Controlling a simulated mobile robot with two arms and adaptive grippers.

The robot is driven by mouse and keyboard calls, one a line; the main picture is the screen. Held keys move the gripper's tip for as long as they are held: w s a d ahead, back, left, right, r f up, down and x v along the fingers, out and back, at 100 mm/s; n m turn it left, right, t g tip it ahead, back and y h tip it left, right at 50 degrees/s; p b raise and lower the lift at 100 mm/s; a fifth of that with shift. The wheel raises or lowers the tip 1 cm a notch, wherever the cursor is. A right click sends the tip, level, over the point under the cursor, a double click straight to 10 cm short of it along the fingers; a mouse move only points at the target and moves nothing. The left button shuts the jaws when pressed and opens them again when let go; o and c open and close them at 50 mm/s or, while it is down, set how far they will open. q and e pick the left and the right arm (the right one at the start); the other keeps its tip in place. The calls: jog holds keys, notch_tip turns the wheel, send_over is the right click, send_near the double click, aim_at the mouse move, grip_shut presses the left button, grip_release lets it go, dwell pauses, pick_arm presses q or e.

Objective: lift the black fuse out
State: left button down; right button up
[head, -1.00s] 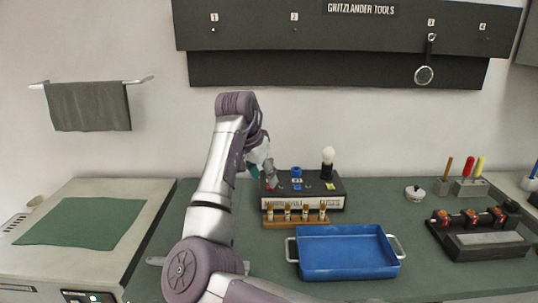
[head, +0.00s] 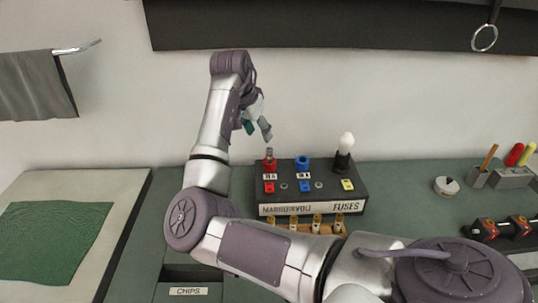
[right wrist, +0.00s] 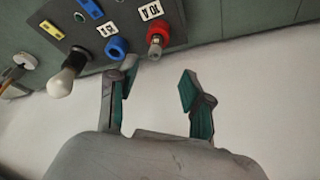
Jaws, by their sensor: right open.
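The black fuse box (head: 322,172) stands at the back of the bench. At its right end, a black piece with a white bulb-like top (head: 344,150) stands upright; it also shows in the right wrist view (right wrist: 66,76). A red holder with a grey tip (head: 269,163) and a blue holder (head: 302,164) stand to its left. I cannot tell whether the black piece is a fuse or a lamp. My right gripper (head: 258,128) is open and empty, above and slightly left of the red holder, touching nothing. My left gripper is out of view.
A wooden rack with small fuses (head: 317,223) sits in front of the box, partly behind my arm. A round white-lidded pot (head: 446,186) and a tool block (head: 512,178) stand to the right. A green mat (head: 50,245) lies at left.

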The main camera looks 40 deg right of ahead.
aim_at(269, 149)
jog(key=x, duration=0.3)
jog(key=p+x, duration=0.1)
jog(key=x, duration=0.2)
jog(key=p+x, duration=0.1)
jog(key=x, duration=0.2)
jog(key=shift+s+d+f, duration=0.1)
jog(key=shift+s+d, duration=0.2)
jog(key=shift+d, duration=0.15)
jog(key=shift+w+d+f, duration=0.1)
jog(key=shift+f, duration=0.1)
jog(key=shift+r, duration=0.1)
grip_shut()
